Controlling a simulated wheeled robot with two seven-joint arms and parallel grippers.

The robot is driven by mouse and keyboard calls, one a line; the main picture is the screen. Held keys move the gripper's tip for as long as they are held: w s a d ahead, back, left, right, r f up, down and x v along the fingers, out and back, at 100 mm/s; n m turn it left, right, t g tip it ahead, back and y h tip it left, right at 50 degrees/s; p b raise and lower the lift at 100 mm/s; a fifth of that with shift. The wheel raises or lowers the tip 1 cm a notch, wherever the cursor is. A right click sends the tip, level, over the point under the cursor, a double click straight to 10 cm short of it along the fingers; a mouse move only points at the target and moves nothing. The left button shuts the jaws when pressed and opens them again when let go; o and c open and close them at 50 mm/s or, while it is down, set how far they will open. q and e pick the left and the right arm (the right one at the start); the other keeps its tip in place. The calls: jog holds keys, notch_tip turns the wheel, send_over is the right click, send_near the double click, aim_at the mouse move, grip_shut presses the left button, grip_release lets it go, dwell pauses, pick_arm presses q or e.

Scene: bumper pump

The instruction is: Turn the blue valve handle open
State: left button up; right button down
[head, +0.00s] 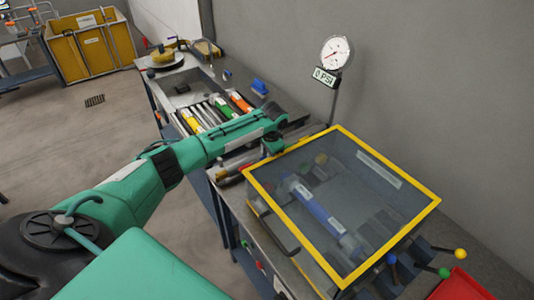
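A small blue knob (391,259) sits at the front right edge of the yellow-framed box, beside a green knob (443,272) and a yellow knob (460,253) on dark levers. It looks like the blue valve handle, but its lever is partly hidden. My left gripper (272,144) is at the end of the green arm, by the box's far left corner and well away from the blue knob. Its fingers are too small and dark to tell whether they are open. My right gripper is not in view.
The clear-lidded box (270,189) holds a blue cylinder (315,206). A gauge (335,52) stands behind it, above a "0 PSI" sign (325,77). A red bin (460,286) is at lower right. Colored tubes (222,108) lie in a tray farther back. The wall bounds the right.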

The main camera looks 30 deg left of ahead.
pick_arm(q)
jog(key=c, duration=0.3)
grip_shut()
